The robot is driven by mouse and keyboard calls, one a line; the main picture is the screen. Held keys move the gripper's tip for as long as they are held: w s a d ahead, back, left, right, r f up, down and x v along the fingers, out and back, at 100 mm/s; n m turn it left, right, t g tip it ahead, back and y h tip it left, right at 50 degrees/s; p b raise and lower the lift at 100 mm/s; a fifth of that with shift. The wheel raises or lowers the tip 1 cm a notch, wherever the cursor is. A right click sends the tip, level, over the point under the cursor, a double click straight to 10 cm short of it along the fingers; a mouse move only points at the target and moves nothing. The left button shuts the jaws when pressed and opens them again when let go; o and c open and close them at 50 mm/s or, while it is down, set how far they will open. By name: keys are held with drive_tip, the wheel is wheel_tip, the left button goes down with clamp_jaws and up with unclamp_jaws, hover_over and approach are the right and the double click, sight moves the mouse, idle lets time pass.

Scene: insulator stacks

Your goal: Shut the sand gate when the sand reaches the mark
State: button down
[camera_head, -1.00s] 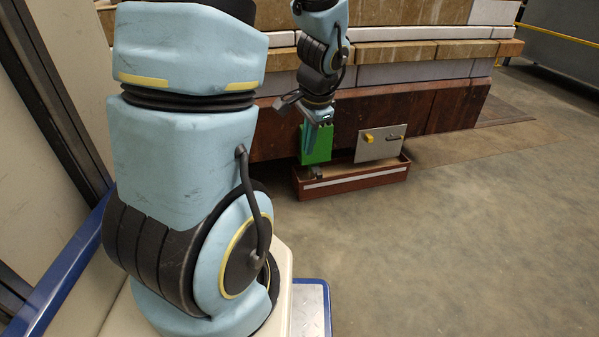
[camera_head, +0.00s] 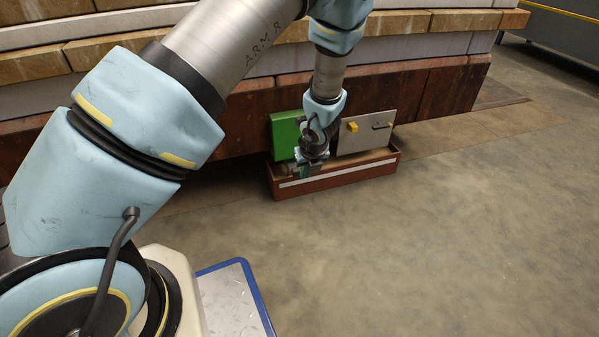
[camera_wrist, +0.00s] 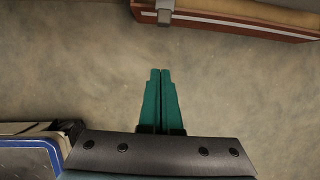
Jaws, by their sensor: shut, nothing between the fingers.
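A red-brown trough (camera_head: 340,178) with a white stripe along its front sits on the floor at the foot of the stack; its edge also shows at the top of the wrist view (camera_wrist: 270,33). Above it are a green panel (camera_head: 283,137) and a grey plate (camera_head: 366,133) with a yellow block (camera_head: 351,127) and a dark handle (camera_head: 381,126). I cannot tell which part is the sand gate, and the sand level cannot be read. My gripper (camera_head: 303,172) is at the trough's left part, in front of the green panel. In the wrist view its teal fingers (camera_wrist: 160,72) are together and empty.
A grey block (camera_wrist: 163,16) sits at the trough's edge in the wrist view. Open floor (camera_head: 430,240) lies in front and to the right. My own base is at the lower left.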

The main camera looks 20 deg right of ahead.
sight(296, 171)
drive_tip(key=w+f+p, duration=0.2)
drive_tip(key=w+f, duration=0.4)
drive_tip(key=shift+w+d+f, duration=0.25)
drive_tip(key=shift+d, duration=0.2)
idle(0.4)
drive_tip(key=shift+w+r+p, duration=0.2)
drive_tip(key=shift+w+p, duration=0.35)
drive_tip(key=shift+p, duration=0.25)
drive_tip(key=shift+w+d+f, duration=0.15)
drive_tip(key=shift+w, duration=0.35)
drive_tip(key=shift+p, duration=0.3)
